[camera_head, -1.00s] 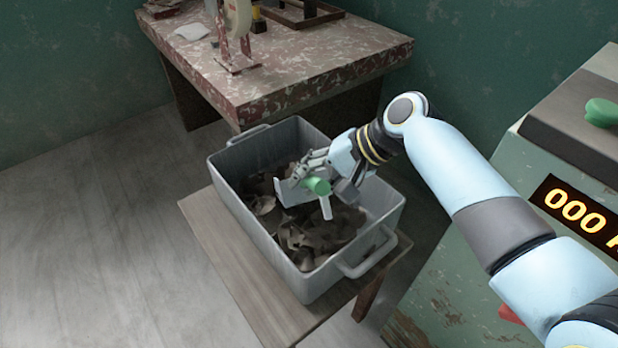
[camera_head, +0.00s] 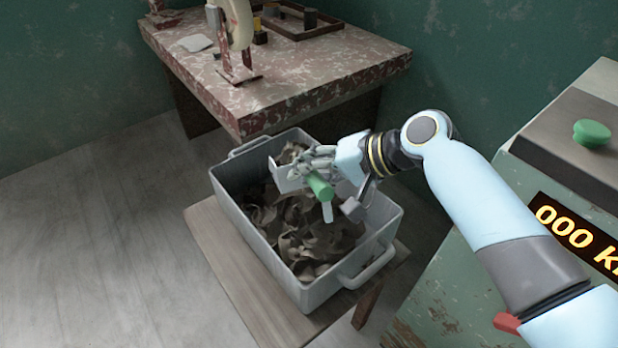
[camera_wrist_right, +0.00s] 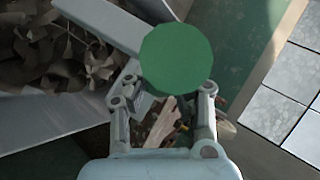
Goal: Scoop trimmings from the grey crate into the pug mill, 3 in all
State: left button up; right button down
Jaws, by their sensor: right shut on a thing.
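My right gripper (camera_head: 322,168) is shut on the green handle (camera_head: 320,187) of a pale grey scoop (camera_head: 288,179), above the far half of the grey crate (camera_head: 233,203). Brown clay trimmings (camera_head: 300,235) lie loose in the crate. Some brown shows just behind the scoop's wall; I cannot tell whether it is in the scoop or in the crate. In the right wrist view the round green handle end (camera_wrist_right: 177,60) covers the fingertips, with trimmings (camera_wrist_right: 45,50) at the left. My left gripper is not in view.
The crate stands on a wooden stand (camera_head: 240,270). A worn pale-green machine (camera_head: 450,275) at the right has a dark top, a green knob (camera_head: 592,133) and a display starting "000". A mottled red table (camera_head: 330,75) stands behind. Floor at the left is clear.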

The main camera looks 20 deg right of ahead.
jog(key=shift+r+n+t, duration=0.4)
jog(key=shift+r+t, duration=0.5)
jog(key=shift+r, duration=0.6)
jog(key=shift+r+n+t+y+b, duration=0.5)
jog(key=shift+r+b, duration=0.3)
jog(key=shift+r, duration=0.55)
jog(key=shift+r+t, duration=0.3)
jog(key=shift+r, duration=0.2)
jog(key=shift+s, duration=0.1)
